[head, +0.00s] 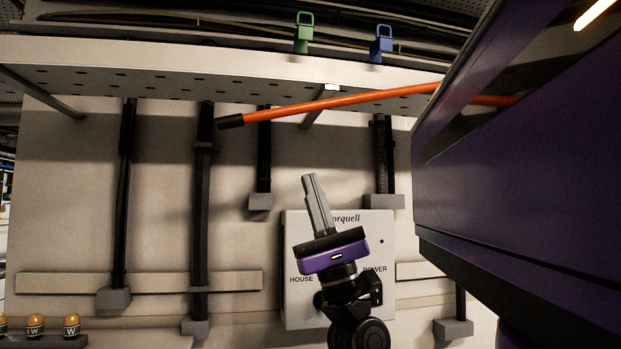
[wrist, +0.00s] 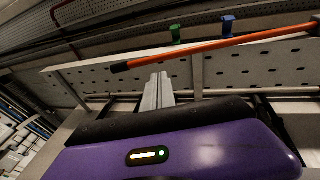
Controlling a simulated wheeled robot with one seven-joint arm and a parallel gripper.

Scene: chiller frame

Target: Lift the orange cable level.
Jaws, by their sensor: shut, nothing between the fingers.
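The orange cable (head: 340,100) hangs below the perforated shelf, with a black tip at its left end. It slopes, its right end higher, and passes behind a large purple body at the right. In the wrist view the orange cable (wrist: 220,43) crosses the upper right, its black tip above the fingers. My gripper (head: 310,180) points up below the cable, with its fingers together and empty. In the wrist view my gripper (wrist: 158,78) is just below the cable's black end; the two look apart.
A green clip (head: 303,34) and a blue clip (head: 381,44) stand on the perforated shelf (head: 200,60). Several dark vertical conduits (head: 203,220) run down the wall. A white box (head: 300,300) labelled HOUSE and POWER is behind my arm. Several orange-topped items (head: 36,325) sit at lower left.

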